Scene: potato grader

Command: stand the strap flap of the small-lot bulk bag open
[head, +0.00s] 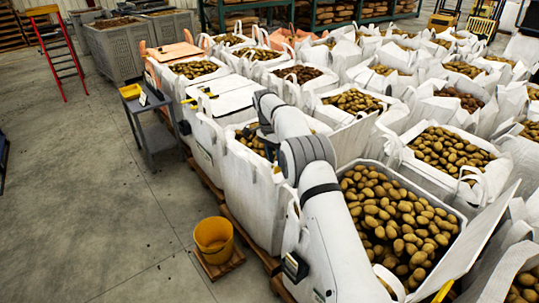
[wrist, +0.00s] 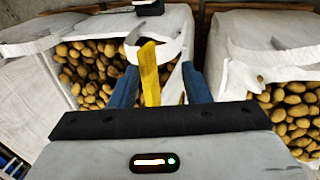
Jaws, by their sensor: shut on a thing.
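In the wrist view, my gripper (wrist: 159,68) has its blue fingers on either side of a yellow strap (wrist: 150,72) and is shut on it. The strap stands up in front of a white fabric loop (wrist: 165,42) at the rim of a potato-filled white bulk bag (wrist: 50,88). In the head view, my arm reaches over a white bulk bag (head: 250,190) with potatoes in its mouth. My gripper is mostly hidden there behind the arm. I cannot read any small-lot label, and how far the flap is raised is unclear.
A second open bag (wrist: 232,75) stands at right in the wrist view. Many potato bags crowd the right side in the head view. A grey cart (head: 157,135), yellow bucket (head: 213,236) and red ladder (head: 57,55) stand left.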

